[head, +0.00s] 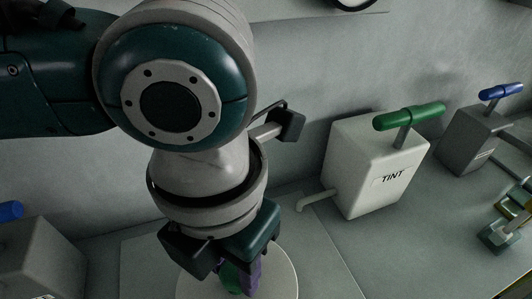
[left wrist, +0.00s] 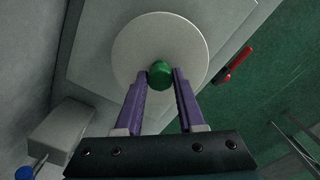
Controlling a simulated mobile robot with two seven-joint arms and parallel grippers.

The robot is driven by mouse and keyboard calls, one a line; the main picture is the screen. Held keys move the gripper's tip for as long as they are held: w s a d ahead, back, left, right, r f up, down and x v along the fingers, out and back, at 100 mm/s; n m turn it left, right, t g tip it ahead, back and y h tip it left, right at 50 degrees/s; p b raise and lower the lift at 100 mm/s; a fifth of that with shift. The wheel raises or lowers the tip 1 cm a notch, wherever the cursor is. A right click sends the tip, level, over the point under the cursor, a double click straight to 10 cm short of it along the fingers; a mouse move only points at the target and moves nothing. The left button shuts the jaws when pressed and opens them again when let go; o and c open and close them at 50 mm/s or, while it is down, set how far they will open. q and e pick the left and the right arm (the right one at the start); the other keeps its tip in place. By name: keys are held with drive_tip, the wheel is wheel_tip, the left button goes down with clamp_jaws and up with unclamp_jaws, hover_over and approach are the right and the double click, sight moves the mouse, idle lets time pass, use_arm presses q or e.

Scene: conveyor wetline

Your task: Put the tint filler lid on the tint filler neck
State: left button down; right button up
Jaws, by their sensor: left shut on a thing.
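My left gripper (head: 240,284) points down at the bottom of the head view. Its purple fingers (left wrist: 161,82) are shut on a green knob (left wrist: 160,74), which I take to be the tint filler lid; the knob partly shows in the head view (head: 231,277). A pale round disc (left wrist: 189,38) lies around and behind the knob; I cannot tell whether it is part of the lid or a separate thing below. The white tint filler (head: 362,170), marked TINT, stands right of the gripper, with a green handle on top and a spout at its left. No neck is clearly visible.
A grey box with a blue handle (head: 470,142) stands behind and right of the filler. Another grey box (head: 38,262) is at lower left. A red-handled item (left wrist: 236,65) lies right of the disc. A metal fitting (head: 502,234) is at the right edge.

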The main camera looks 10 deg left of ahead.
use_arm(q)
drive_tip(key=shift+c, duration=2.2)
unclamp_jaws()
wheel_tip(320, 180, up, 9)
drive_tip(key=p, duration=0.3)
drive_tip(key=shift+f, duration=0.15)
drive_tip(key=shift+r, duration=0.6)
